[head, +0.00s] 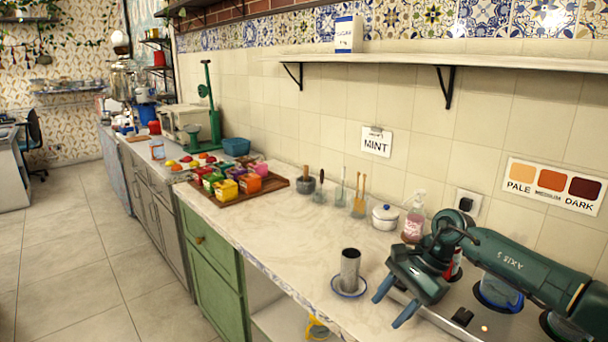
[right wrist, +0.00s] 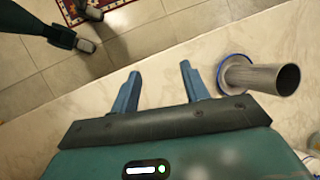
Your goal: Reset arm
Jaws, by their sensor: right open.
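My right gripper (head: 390,304) is at the lower right of the head view, above the counter's front part. Its two blue fingers are spread and hold nothing; in the right wrist view (right wrist: 160,75) only floor and counter edge show between them. A metal cup (head: 349,270) stands upright on a blue-rimmed saucer (head: 335,286), just left of the gripper and apart from it. In the right wrist view the cup (right wrist: 275,78) is right of the fingers. My left gripper is not seen in the head view.
A spray bottle (head: 414,222) and white lidded pot (head: 385,216) stand by the wall. A wooden tray (head: 218,199) of colourful boxes is farther left. The counter between tray and cup is clear. A shelf (head: 520,63) runs above.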

